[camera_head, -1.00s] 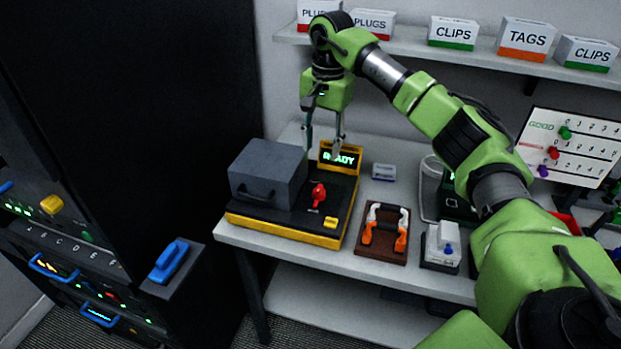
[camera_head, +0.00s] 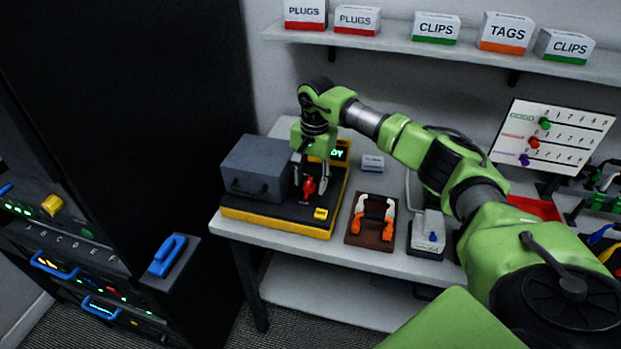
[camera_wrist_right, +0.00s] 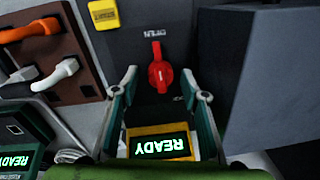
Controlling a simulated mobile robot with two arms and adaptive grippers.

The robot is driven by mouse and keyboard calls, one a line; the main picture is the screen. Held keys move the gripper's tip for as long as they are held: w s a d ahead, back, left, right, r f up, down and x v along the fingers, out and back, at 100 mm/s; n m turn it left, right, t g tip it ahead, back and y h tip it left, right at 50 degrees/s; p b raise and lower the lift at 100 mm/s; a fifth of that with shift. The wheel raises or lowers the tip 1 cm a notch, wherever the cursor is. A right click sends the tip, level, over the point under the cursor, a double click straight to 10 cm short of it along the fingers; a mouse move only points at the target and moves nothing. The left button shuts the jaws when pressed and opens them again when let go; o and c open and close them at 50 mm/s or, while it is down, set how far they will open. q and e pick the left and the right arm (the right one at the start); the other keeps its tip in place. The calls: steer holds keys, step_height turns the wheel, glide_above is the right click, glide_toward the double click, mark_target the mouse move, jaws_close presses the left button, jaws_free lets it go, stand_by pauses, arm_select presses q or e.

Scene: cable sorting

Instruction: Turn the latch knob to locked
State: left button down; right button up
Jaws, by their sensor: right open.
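The red latch knob (camera_head: 309,187) stands on the dark top of the yellow-edged machine (camera_head: 275,224). In the right wrist view the knob (camera_wrist_right: 160,74) lies ahead of and between the fingers, with part of an "OPEN" label beyond it. My right gripper (camera_head: 310,188) points down over the knob, its fingers open on either side. In the right wrist view the fingers (camera_wrist_right: 164,90) are apart and do not visibly touch the knob. The display (camera_wrist_right: 161,145) reads "READY"; the arm partly hides it in the head view. My left gripper is not in view.
A grey box lid (camera_head: 262,166) stands left of the knob. A yellow button (camera_head: 321,214) is at the machine's front right. A board with orange and white handles (camera_head: 372,220) and a grey device (camera_head: 428,233) stand to the right. A black cabinet fills the left.

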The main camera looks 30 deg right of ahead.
steer(key=shift+c, duration=0.4)
steer(key=c, duration=0.7)
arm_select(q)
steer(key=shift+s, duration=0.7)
arm_select(e)
steer(key=c, duration=0.3)
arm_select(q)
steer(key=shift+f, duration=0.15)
arm_select(e)
steer(key=shift+m, duration=0.3)
steer(key=shift+c, duration=0.2)
steer(key=m+b, duration=0.1)
steer(key=m, duration=0.2)
steer(key=shift+m, duration=0.4)
steer(key=m, duration=0.4)
steer(key=shift+s+m+h, duration=0.1)
steer(key=shift+m+h, duration=0.2)
steer(key=m, duration=0.4)
steer(key=shift+a+r+b, duration=0.1)
steer(key=shift+a+b, duration=0.05)
steer(key=shift+b, duration=0.15)
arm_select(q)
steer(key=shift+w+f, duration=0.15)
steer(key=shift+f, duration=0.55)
arm_select(e)
steer(key=shift+m, duration=2.4)
